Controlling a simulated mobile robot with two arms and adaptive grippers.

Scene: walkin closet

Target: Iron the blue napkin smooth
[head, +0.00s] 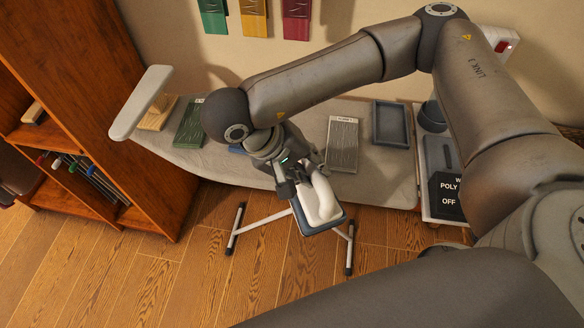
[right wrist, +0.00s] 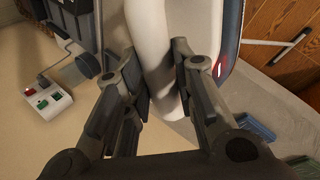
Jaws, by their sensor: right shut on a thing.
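My right gripper (head: 305,178) is shut on the white handle of the iron (head: 322,208), which has a dark blue base. The iron is held tilted at the front edge of the grey ironing board (head: 385,180); I cannot tell whether it touches the board. In the right wrist view the white handle (right wrist: 153,60) passes between the fingers (right wrist: 160,88). The blue napkin (head: 237,149) lies on the board left of the gripper, mostly hidden behind my right arm. My left gripper is not in view.
A green cloth (head: 188,125) lies on the board's left part, near a raised pad (head: 140,105). A grey cloth (head: 342,143) and a blue-grey tray (head: 391,123) lie right. A dark fabric-setting panel (head: 446,195) stands at the right end. A wooden shelf (head: 110,110) borders the left.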

